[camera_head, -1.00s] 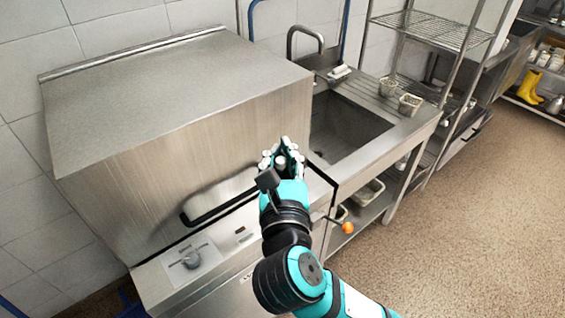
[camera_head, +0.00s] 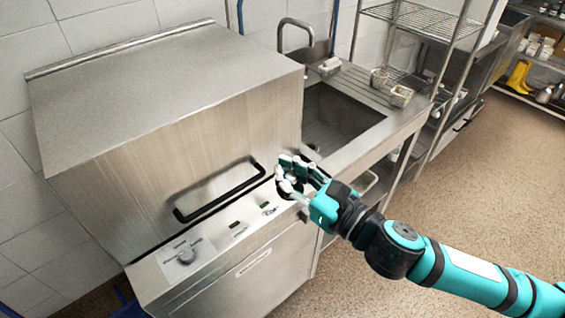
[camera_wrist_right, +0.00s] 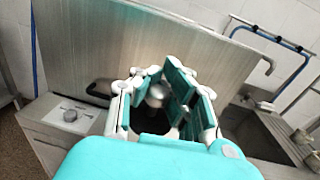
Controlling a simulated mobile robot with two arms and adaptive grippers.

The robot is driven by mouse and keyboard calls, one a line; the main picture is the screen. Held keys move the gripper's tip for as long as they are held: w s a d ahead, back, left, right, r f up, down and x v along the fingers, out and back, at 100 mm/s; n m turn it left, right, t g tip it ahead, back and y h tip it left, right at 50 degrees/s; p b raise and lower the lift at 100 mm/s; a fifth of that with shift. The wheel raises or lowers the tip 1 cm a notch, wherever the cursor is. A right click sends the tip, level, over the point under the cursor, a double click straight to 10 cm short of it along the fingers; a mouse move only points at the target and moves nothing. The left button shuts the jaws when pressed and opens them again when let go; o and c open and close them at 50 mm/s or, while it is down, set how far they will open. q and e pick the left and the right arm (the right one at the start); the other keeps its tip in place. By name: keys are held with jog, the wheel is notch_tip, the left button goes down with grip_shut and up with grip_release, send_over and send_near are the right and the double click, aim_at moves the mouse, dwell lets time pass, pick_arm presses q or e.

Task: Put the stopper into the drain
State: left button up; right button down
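My right gripper (camera_head: 292,178) is at the front right corner of the dishwasher, in front of and to the left of the sink (camera_head: 360,104). In the right wrist view, its fingers (camera_wrist_right: 165,95) close around a silvery, rounded knob, which I take to be the stopper (camera_wrist_right: 155,95). The lower part of the stopper is hidden or dark between the fingers. The gripper is outside the basin. The drain cannot be made out in the basin floor. My left gripper is not in view.
The hooded dishwasher (camera_head: 170,120) with its black bar handle (camera_head: 220,195) fills the left. A curved tap (camera_head: 290,28) stands behind the sink. Small perforated baskets (camera_head: 401,96) sit on the drainboard at the right. A wire shelf (camera_head: 420,22) rises behind. The floor at right is clear.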

aim_at(298, 189)
jog(key=f+n+g+y, duration=0.1)
jog(key=n+g, duration=0.1)
jog(key=d+f+n+g+y, duration=0.1)
jog(key=n+g+y, duration=0.1)
jog(key=g, duration=0.1)
jog(key=s+d+f+n+g+y, duration=0.1)
jog(key=n+g+y, duration=0.1)
jog(key=g, duration=0.1)
jog(key=shift+f, duration=0.4)
jog(key=shift+s+d+f+n+g+y, duration=0.1)
jog(key=shift+f+n+g+y, duration=0.1)
jog(key=shift+n+g, duration=0.35)
jog(key=shift+s+d+f+n+g+y, duration=0.1)
jog(key=shift+f+n+g, duration=0.2)
jog(key=shift+g, duration=0.5)
jog(key=shift+s+d+f+n+g+y, duration=0.1)
jog(key=shift+f+n+g, duration=0.05)
jog(key=shift+n+g, duration=0.4)
